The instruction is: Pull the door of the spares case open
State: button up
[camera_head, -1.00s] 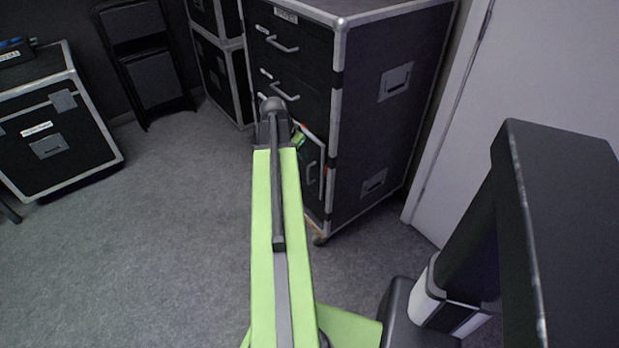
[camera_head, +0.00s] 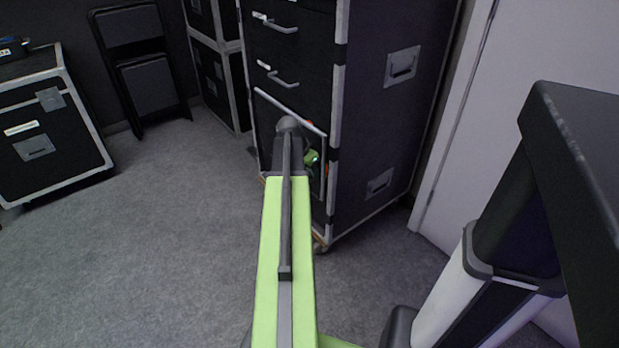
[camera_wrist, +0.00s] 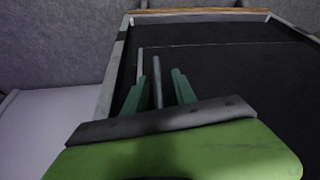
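The spares case is the tall black case with pale metal edges (camera_head: 338,85) in the head view. It has drawers above and a low door (camera_head: 265,125) with a pale outline, which looks shut. My arm hides much of the door and its handle in the head view. In the wrist view the dark door front (camera_wrist: 235,75) shows, with a grey bar handle (camera_wrist: 157,66) standing out from it. My gripper (camera_wrist: 159,78) has its two teal fingers on either side of the handle, with a small gap at each side. It is open.
Drawer handles (camera_head: 277,79) stick out above the door. A white door or wall panel (camera_head: 490,120) is right of the case. A smaller black case (camera_head: 45,130) and a folded chair (camera_head: 150,80) stand at the left. The grey floor (camera_head: 150,250) between is clear.

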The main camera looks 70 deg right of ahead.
jog(key=shift+r, duration=0.1)
jog(key=shift+c, duration=0.4)
grip_shut()
jog(key=shift+w, duration=0.15)
dwell(0.6)
jog(key=shift+a, duration=0.15)
